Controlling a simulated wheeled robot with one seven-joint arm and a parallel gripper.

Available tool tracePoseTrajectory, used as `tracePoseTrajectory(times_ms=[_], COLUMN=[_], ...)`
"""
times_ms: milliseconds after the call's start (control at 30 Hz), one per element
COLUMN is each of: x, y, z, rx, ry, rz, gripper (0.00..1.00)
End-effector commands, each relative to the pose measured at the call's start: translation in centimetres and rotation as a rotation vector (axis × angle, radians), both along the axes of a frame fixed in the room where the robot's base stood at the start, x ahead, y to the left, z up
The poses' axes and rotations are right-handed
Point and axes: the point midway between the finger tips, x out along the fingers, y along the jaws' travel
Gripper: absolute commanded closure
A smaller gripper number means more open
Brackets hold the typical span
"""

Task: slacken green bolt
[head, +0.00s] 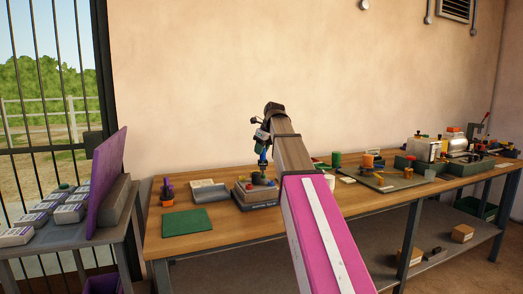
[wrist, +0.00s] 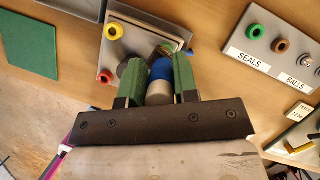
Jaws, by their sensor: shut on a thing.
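My gripper (wrist: 160,78) has green-padded fingers shut on a blue-and-grey cylindrical piece (wrist: 160,72) in the wrist view. In the head view my gripper (head: 263,152) is above a grey fixture (head: 257,203) on the workbench, with the blue piece (head: 262,160) pointing down to it. The fixture also shows in the wrist view (wrist: 113,51), with a yellow ring (wrist: 122,32) and a red ring (wrist: 105,76) at its corners.
A grey tray labelled SEALS and BALLS (wrist: 290,25) is at the right in the wrist view. Other equipment crowds the bench's right side (head: 455,150).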

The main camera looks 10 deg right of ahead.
Motion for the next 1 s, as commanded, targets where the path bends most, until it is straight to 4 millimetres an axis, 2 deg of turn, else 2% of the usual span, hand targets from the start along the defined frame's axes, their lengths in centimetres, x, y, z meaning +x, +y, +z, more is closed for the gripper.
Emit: tracePoseTrajectory(times_ms=[1000], x=[0.0], y=[0.0], z=[1.2], rx=[0.000], ry=[0.000], rz=[0.000], gripper=[1.00])
